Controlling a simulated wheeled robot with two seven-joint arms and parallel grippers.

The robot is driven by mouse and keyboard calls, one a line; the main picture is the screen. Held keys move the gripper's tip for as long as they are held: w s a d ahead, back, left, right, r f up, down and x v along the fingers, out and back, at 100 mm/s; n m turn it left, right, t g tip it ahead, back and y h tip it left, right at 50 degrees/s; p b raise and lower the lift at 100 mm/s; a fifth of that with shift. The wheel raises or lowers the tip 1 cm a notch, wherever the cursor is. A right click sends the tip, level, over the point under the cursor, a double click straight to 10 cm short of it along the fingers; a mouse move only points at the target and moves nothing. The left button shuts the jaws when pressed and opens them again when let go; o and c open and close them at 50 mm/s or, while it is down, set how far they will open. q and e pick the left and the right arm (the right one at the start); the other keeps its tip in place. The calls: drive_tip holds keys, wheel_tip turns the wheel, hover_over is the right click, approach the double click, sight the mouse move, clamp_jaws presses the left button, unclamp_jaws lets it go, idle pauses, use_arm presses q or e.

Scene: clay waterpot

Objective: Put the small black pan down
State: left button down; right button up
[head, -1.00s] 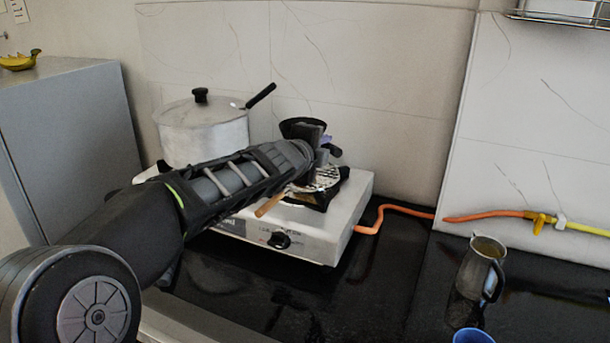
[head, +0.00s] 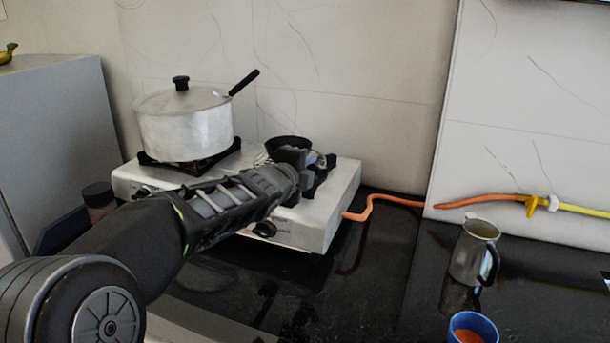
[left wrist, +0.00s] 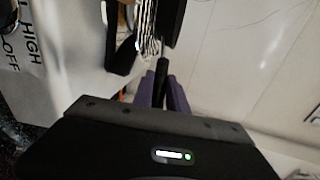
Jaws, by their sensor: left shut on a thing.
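The small black pan (head: 289,145) is over the right burner side of the white stove in the head view, partly hidden by my gripper. My left gripper (head: 308,160) is shut on its handle. In the left wrist view, the black handle (left wrist: 160,76) runs between the purple fingertips (left wrist: 160,92), and a dark edge of the pan (left wrist: 173,18) shows at the top. I cannot tell whether the pan touches the burner. My right gripper is not in view.
The white stove (head: 300,232) carries a lidded metal pot (head: 186,135) on its left burner. An orange hose (head: 390,199) leaves the stove's right side. A metal jug (head: 470,252) and blue cup (head: 473,328) stand on the black counter at right.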

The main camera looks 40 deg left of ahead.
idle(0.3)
use_arm(q)
drive_tip(key=shift+f, duration=0.35)
drive_tip(key=c, duration=1.3)
unclamp_jaws()
